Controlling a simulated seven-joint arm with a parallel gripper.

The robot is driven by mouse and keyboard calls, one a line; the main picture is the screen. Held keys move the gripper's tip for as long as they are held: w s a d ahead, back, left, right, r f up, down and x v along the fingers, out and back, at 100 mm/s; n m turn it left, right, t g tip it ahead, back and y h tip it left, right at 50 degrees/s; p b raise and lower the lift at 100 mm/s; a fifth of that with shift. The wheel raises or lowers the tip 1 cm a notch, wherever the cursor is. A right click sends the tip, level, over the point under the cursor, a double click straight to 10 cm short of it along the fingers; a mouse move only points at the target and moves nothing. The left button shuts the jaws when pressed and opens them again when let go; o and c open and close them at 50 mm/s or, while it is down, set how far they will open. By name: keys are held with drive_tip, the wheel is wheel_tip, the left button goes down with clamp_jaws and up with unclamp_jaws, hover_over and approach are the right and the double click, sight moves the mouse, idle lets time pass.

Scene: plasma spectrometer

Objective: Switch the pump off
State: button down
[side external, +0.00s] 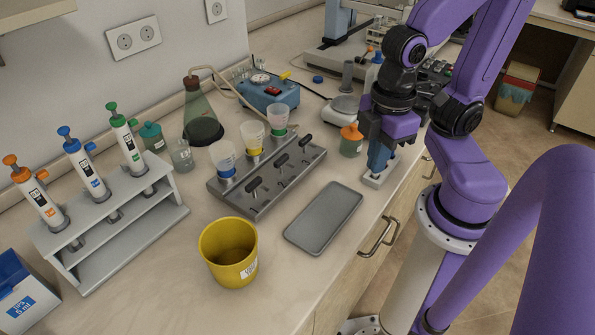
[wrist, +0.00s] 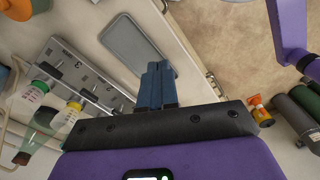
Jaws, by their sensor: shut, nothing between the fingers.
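The pump (side external: 262,97) is a blue box at the back of the bench in the side view, with a red switch (side external: 273,91) and a dial on top. Whether the switch is on or off is too small to tell. A hose runs from the pump area to a conical flask (side external: 203,128) on its left. My gripper (side external: 377,166) points down near the bench's front edge, well to the right of and nearer than the pump. Its blue fingers are together and empty, as the wrist view (wrist: 158,68) also shows. The pump is not seen in the wrist view.
A grey manifold (side external: 270,178) with several black valves and cups stands between the pump and the front edge. A grey tray (side external: 324,217), yellow bucket (side external: 229,265) and pipette rack (side external: 125,228) stand nearer. An orange-capped bottle (side external: 351,140) is just left of my gripper.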

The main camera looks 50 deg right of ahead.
idle(0.3)
drive_tip(key=w+a+r+m, duration=0.1)
drive_tip(key=w+r+m, duration=0.25)
drive_tip(key=w, duration=0.95)
drive_tip(key=w+a+r+m, duration=0.1)
drive_tip(key=w+r+m, duration=0.25)
drive_tip(key=w, duration=0.95)
drive_tip(key=r+m, duration=0.1)
drive_tip(key=m, duration=0.5)
hover_over(269, 87)
wheel_tip(269, 87, down, 14)
